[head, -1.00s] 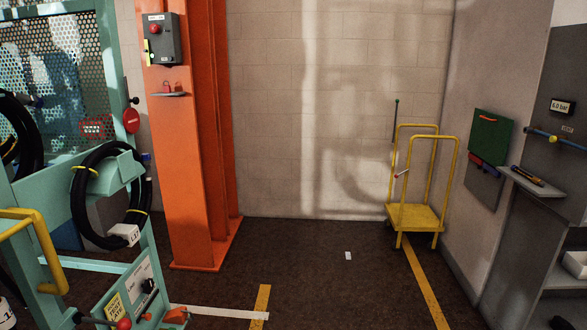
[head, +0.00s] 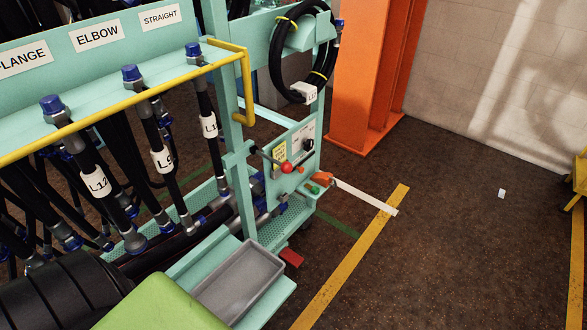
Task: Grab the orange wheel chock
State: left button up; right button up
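A small orange piece (head: 322,179) shows in the head view at the right end of the teal hose rack, beside a white strip (head: 362,196). A red-orange block (head: 291,257) lies low by the rack's foot, partly hidden behind the rack's lower shelf. Either could be the wheel chock; I cannot tell which from their shapes.
The teal rack (head: 268,202) carries labelled hoses, a yellow rail (head: 130,97) and a control panel (head: 291,150). A grey tray (head: 238,283) sits in front. An orange column (head: 362,80) stands behind.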

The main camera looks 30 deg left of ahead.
aim_at(325, 180)
jog(key=u, duration=0.45)
jog(key=i+l+u, duration=0.2)
jog(key=u, duration=0.15)
jog(key=i+l+u, duration=0.2)
jog(key=u, duration=0.15)
jog(key=i+l+u, duration=0.15)
jog(key=l+u, duration=0.15)
jog(key=l, duration=0.15)
